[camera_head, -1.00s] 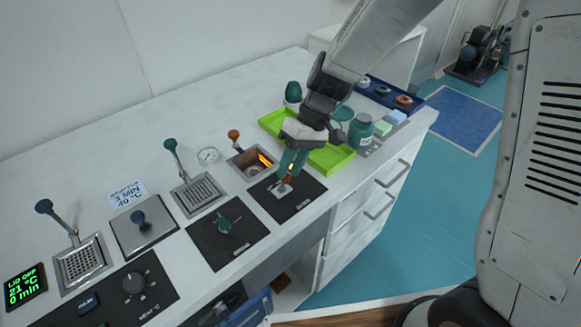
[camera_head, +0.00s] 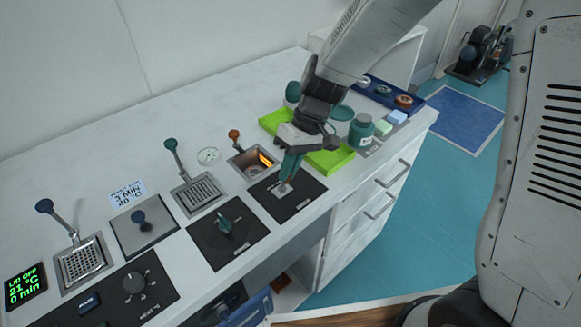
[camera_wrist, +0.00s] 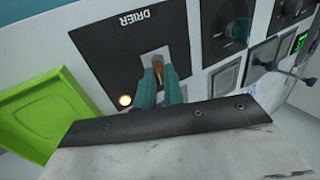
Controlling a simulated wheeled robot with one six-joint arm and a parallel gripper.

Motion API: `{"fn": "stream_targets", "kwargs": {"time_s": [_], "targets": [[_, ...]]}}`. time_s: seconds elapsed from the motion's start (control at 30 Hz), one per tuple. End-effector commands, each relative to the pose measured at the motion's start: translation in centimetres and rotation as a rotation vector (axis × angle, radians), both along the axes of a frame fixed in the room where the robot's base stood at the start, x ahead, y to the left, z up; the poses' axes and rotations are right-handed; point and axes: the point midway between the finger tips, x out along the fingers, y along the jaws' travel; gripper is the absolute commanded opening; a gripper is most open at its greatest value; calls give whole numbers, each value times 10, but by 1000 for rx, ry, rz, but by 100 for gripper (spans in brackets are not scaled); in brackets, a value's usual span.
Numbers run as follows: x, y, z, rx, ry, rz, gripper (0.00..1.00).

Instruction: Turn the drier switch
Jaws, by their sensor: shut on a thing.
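The black drier panel (camera_wrist: 112,62), labelled DRIER, fills the upper left of the wrist view. Its orange-brown switch lever (camera_wrist: 157,66) stands on a pale plate between my teal fingers. My gripper (camera_wrist: 160,82) is shut on this lever. In the head view the panel (camera_head: 308,190) lies at the right end of the row of panels, and my gripper (camera_head: 288,182) reaches down to it from above. The lever's tip is mostly hidden by the fingers. A small round light (camera_wrist: 125,100) glows pale yellow at the panel's edge in the wrist view.
A lime-green tray (camera_head: 335,160) lies close behind the gripper, with a teal jar (camera_head: 361,132) beside it. A heated well with an orange lever (camera_head: 234,136) is to the left. A black panel with a teal knob (camera_head: 224,224) sits left of the drier panel.

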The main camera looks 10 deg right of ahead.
Motion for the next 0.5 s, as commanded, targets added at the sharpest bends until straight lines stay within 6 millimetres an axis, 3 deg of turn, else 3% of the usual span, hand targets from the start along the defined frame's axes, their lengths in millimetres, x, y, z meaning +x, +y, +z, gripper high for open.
{"fn": "stream_targets", "kwargs": {"time_s": [0.5], "targets": [[-14,20,6,-354,-245,11,0]]}}
